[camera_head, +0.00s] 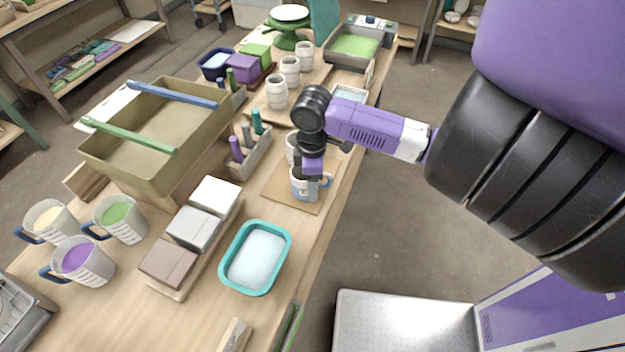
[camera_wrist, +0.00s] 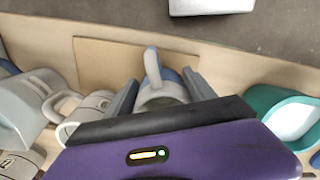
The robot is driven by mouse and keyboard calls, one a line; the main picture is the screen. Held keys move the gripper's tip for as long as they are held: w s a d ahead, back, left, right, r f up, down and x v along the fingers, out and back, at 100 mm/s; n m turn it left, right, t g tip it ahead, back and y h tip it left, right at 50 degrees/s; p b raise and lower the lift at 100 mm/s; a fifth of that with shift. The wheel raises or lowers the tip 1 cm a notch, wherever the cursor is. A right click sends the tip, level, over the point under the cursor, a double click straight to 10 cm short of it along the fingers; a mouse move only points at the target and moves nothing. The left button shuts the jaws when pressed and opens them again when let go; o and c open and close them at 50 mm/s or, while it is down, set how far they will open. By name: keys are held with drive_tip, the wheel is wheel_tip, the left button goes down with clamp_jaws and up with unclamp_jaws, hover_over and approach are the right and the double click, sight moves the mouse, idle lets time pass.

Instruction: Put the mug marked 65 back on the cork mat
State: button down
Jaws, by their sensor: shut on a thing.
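My gripper (camera_head: 311,183) is shut on a white mug with a blue band (camera_head: 299,187). In the wrist view the mug (camera_wrist: 163,92) sits between the two fingers, with its blue-grey handle pointing up in the picture. No number can be read on it. The cork mat (camera_head: 283,196) lies on the table under the mug, and it also shows in the wrist view (camera_wrist: 105,65). I cannot tell whether the mug's base touches the mat or hangs just above it. My gripper hides part of the mug.
Another white mug (camera_head: 291,143) stands just behind my gripper, partly hidden. A teal-rimmed tub (camera_head: 226,278) is in front of the mat, and a block rack (camera_head: 180,293) and tool holder (camera_head: 241,172) are to the left. The table's right edge is close to the mat.

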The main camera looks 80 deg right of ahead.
drive_tip(key=shift+f, duration=0.2)
drive_tip(key=shift+c, duration=1.6)
unclamp_jaws()
